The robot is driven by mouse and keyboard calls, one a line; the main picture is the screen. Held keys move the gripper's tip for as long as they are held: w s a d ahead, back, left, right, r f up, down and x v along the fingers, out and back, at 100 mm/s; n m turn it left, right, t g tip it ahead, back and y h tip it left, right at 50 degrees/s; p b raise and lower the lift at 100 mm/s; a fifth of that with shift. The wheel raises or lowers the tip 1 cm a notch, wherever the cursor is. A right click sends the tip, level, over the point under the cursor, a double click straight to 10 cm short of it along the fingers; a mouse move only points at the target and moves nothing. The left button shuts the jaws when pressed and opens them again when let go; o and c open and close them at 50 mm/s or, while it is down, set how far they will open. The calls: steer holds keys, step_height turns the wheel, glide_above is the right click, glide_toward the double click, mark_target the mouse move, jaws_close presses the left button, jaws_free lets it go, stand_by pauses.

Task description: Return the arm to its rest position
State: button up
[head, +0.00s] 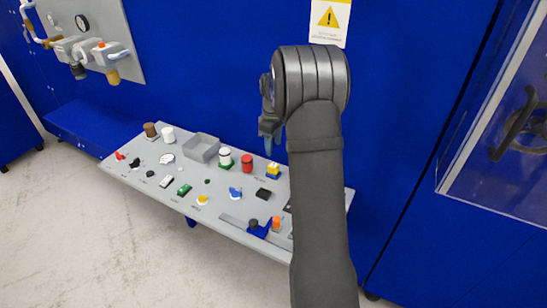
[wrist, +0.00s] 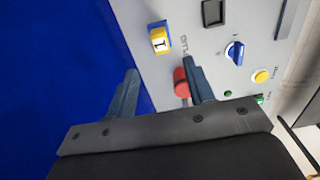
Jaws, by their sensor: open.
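My gripper (head: 270,140) hangs above the back edge of the grey control panel (head: 128,166), and part of it is hidden behind my arm. In the wrist view my gripper (wrist: 162,82) has its two fingers spread wide apart with nothing between them. A red cylinder (wrist: 180,82) shows beyond the right finger, partly covered by it. The same red cylinder (head: 247,163) stands on the panel in the head view. A yellow and blue block marked 1 (wrist: 159,39) lies ahead of the fingers; it also shows in the head view (head: 273,171).
The panel carries several knobs, buttons and blocks, with a grey open tray (head: 201,147) near its back edge. A blue wall (head: 210,60) stands behind. A clear-fronted cabinet (head: 505,140) is at right. Gauges and valves (head: 92,48) hang at upper left.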

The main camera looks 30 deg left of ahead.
step_height(320, 180, up, 7)
glide_above(273, 165)
steer(key=shift+w, duration=0.1)
stand_by(0.3)
step_height(273, 165, down, 17)
steer(key=shift+f, duration=0.2)
steer(key=shift+r, duration=0.15)
stand_by(0.5)
